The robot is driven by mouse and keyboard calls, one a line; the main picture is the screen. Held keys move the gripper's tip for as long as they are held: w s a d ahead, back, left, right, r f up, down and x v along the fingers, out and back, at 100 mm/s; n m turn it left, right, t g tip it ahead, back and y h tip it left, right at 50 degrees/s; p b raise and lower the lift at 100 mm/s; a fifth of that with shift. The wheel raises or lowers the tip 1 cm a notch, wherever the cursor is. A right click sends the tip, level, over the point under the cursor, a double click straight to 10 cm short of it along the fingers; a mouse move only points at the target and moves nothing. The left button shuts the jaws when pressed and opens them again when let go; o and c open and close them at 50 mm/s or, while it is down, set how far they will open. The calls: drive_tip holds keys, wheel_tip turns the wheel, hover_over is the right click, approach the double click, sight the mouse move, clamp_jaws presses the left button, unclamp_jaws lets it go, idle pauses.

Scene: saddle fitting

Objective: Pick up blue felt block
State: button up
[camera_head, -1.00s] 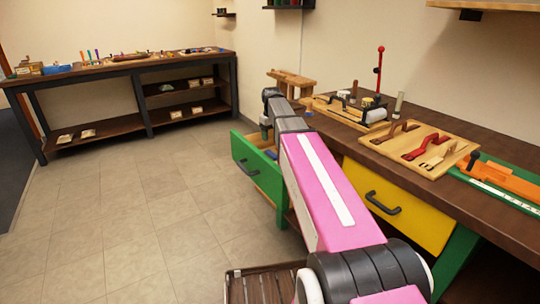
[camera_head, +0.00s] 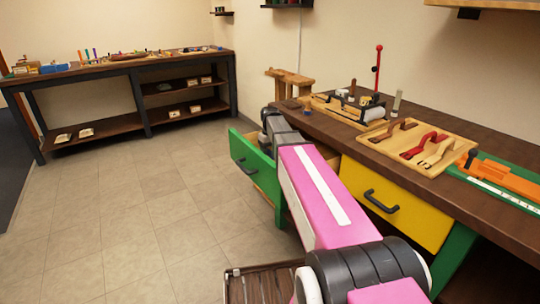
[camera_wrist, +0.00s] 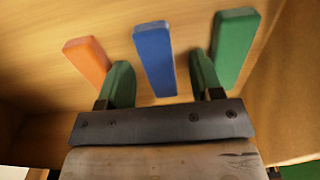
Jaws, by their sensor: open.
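The blue felt block (camera_wrist: 154,58) is a long flat bar in the wrist view, in the wooden interior of the open green drawer. My gripper (camera_wrist: 160,63) has two green fingers, open, one on each side of the blue block. A gap shows on both sides, with the right finger nearer the block, and I cannot tell exact depth. In the head view the open green drawer (camera_head: 250,158) shows, but my arm hides the block and fingers.
An orange block (camera_wrist: 87,62) lies left of the blue one. A green block (camera_wrist: 235,45) lies to the right, close beside my right finger. Drawer walls surround them. A closed yellow drawer (camera_head: 395,205) and the workbench top (camera_head: 345,138) flank my arm.

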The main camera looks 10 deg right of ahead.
drive_tip(key=c, duration=1)
